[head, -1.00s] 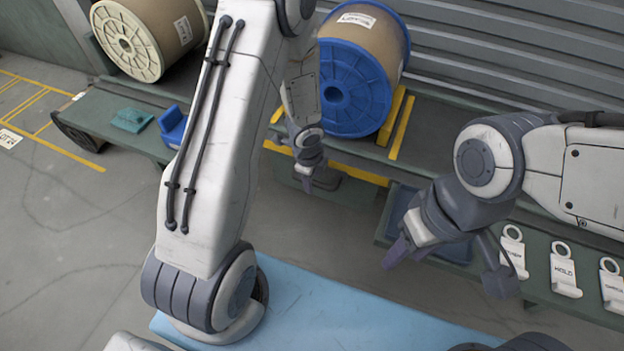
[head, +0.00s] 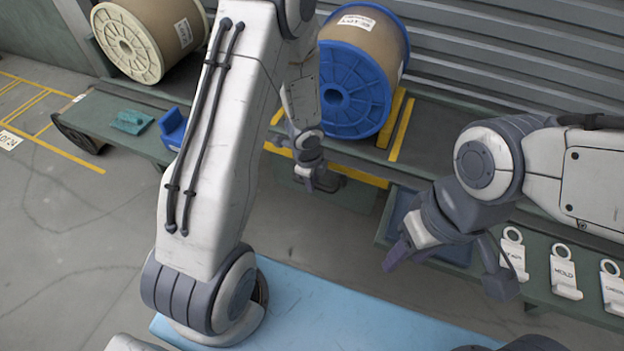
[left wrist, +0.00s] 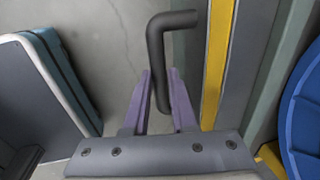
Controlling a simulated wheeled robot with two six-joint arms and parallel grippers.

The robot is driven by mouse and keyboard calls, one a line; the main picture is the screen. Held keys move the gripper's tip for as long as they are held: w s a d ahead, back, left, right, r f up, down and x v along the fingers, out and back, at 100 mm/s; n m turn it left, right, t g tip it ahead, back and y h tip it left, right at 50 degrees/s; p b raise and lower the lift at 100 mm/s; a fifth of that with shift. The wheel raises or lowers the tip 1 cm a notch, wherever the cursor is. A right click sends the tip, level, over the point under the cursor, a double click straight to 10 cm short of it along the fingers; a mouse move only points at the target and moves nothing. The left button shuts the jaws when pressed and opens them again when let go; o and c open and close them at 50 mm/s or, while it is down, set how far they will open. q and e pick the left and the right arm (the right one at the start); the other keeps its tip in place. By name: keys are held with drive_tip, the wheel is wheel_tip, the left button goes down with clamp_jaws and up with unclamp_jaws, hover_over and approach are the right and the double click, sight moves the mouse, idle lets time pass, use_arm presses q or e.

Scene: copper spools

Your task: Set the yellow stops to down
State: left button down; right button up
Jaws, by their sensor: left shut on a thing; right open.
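My left gripper (head: 318,180) hangs at the front edge of the bench, below the blue spool. In the left wrist view its purple fingers (left wrist: 161,80) are shut on the lower end of a black bent handle (left wrist: 156,55), beside a yellow edge strip (left wrist: 215,60). Yellow bars (head: 402,128) lie next to the blue-flanged spool (head: 345,95), and part of another (head: 277,116) shows to its left. I cannot tell whether these bars are up or down. My right gripper (head: 447,277) is open and empty, over the floor before the right bench.
A cream spool (head: 128,42) stands at the back left. White tags with rings (head: 564,275) lie on the right bench, near a blue tray (head: 455,253).

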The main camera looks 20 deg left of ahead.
use_arm(q)
drive_tip(key=shift+f, duration=0.1)
idle(0.7)
wheel_tip(320, 180, down, 6)
drive_tip(key=b, duration=0.6)
drive_tip(key=shift+f+b, duration=0.2)
drive_tip(key=shift+b, duration=0.15)
drive_tip(key=c, duration=0.7)
unclamp_jaws()
drive_tip(key=shift+r, duration=0.1)
